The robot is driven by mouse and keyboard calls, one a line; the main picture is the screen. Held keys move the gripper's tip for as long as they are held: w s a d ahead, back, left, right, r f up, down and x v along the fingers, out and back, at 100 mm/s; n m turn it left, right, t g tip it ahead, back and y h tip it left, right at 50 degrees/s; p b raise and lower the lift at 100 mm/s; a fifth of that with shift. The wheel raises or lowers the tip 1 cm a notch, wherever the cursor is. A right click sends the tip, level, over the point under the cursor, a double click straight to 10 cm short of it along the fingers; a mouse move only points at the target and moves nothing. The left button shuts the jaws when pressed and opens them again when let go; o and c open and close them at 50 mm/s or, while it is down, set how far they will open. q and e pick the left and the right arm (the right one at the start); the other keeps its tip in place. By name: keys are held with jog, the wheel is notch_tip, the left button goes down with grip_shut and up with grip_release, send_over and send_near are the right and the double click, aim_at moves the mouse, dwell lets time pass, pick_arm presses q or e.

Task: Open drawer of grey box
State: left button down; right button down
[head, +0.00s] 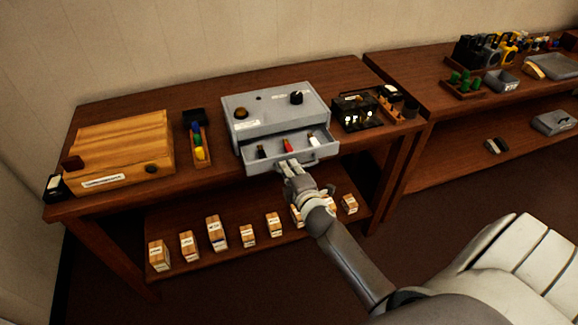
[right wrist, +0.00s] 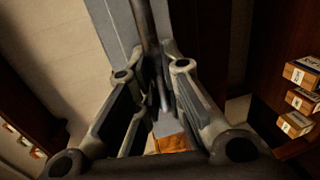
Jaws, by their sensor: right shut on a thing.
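The grey box (head: 273,114) stands on the wooden table with a knob and a round button on its sloped top. Its drawer (head: 318,153) is pulled out at the front, and a red item and some dark items show inside. My right gripper (head: 287,166) is at the drawer's front, shut on the drawer handle. In the right wrist view a grey bar, the handle (right wrist: 147,30), runs between the fingers of the gripper (right wrist: 155,75). The gripper hides most of the handle in the head view. My left gripper is not in view.
A wooden box (head: 125,140) and a narrow tray (head: 208,148) of coloured items stand left of the grey box. A black rack (head: 355,112) stands close on its right. Several small labelled blocks (head: 216,233) sit on the lower shelf, below the drawer.

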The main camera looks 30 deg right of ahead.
jog(key=shift+w, duration=0.1)
jog(key=c, duration=1.8)
grip_release()
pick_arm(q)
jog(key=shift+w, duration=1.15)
pick_arm(e)
jog(key=v, duration=1.2)
jog(key=shift+f, duration=0.15)
